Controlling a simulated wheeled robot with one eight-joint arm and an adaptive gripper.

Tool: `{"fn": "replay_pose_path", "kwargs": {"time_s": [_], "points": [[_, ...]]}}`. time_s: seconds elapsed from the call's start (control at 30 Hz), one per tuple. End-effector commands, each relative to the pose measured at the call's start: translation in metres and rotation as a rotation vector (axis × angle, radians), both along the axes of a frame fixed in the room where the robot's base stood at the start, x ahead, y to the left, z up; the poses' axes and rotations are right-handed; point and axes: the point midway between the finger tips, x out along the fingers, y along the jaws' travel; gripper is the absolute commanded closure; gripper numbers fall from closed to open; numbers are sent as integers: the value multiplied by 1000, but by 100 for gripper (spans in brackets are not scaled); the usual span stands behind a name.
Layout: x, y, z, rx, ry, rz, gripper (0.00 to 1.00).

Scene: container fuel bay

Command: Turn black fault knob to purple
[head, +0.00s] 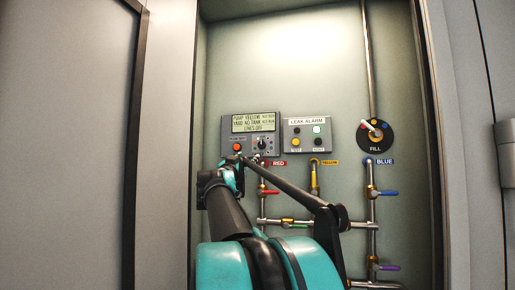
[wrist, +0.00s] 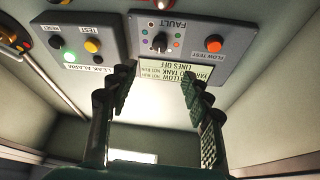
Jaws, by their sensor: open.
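The black fault knob (head: 262,143) sits on the right part of the grey pump panel (head: 226,132) on the back wall. In the wrist view, which is upside down, the fault knob (wrist: 159,42) stands under the FAULT label, ringed by small coloured dots. The knob's pointer is too small to read surely. My gripper (wrist: 157,80) is open and empty, its fingers spread toward the panel, apart from the knob. In the head view my gripper (head: 257,158) is small, just below the panel.
An orange flow test button (wrist: 214,43) is close to the knob. The leak alarm box (head: 306,121) stands beside the panel, its green light lit. A FILL dial (head: 375,135) and pipes with coloured valve handles, including a blue one (head: 389,193), are to the right.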

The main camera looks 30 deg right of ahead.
Motion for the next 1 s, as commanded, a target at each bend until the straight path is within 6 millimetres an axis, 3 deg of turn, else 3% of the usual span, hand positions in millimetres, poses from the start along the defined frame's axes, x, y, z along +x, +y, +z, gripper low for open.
{"fn": "replay_pose_path", "kwargs": {"time_s": [0.7,1.0], "points": [[72,-102,50,0,1,-1,51],[85,-121,60,-1,1,1,51]]}}
